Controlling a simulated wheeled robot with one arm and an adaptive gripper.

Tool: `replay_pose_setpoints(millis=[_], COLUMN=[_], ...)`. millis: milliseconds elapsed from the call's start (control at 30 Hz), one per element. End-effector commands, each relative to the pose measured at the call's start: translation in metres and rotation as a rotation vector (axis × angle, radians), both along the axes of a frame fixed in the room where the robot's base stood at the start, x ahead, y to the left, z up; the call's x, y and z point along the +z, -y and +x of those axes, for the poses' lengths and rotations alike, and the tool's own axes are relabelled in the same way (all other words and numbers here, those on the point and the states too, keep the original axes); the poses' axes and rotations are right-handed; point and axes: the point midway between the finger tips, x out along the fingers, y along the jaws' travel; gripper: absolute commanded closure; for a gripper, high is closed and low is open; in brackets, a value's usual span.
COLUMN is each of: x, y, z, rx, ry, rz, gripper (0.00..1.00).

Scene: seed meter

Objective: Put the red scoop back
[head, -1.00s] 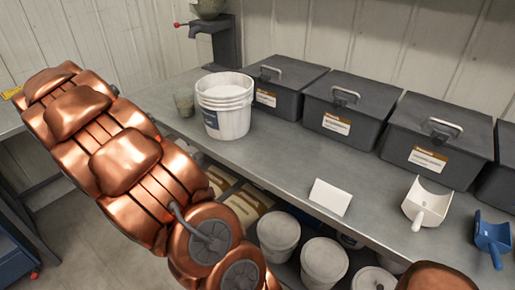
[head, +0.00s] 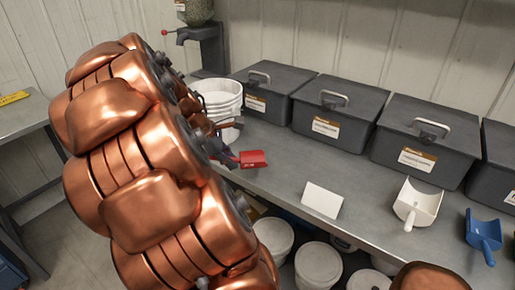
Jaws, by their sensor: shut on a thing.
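The red scoop (head: 253,159) is near the front edge of the metal bench (head: 283,172), just in front of the white bucket. My gripper (head: 227,157) is shut on the scoop's handle end, which is mostly hidden by my arm. I cannot tell whether the scoop touches the bench or hangs just above it. A white scoop (head: 416,204) and a blue scoop (head: 483,233) lie on the bench at the right. A blank white card (head: 322,200) stands at the front edge, between the red scoop and the white scoop.
Lidded grey bins (head: 335,108) line the back of the bench. A white bucket (head: 218,97) and a seed meter with a red-tipped lever (head: 207,47) stand at the left back. White tubs (head: 274,238) sit below. The bench between the red scoop and the card is clear.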

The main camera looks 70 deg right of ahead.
Motion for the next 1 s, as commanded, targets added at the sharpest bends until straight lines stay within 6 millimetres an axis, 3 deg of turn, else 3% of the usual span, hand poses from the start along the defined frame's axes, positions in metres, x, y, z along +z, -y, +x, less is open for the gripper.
replay_pose_setpoints(millis=[600,800,1000], x=[-0.01,-0.012,-0.018], y=[0.115,0.135,0.138], z=[0.003,0.005,0.005], rx=[-0.005,-0.001,-0.001], ry=[-0.002,0.0,-0.002], rz=[0.001,-0.001,0.001], gripper=[1.0,1.0,1.0])
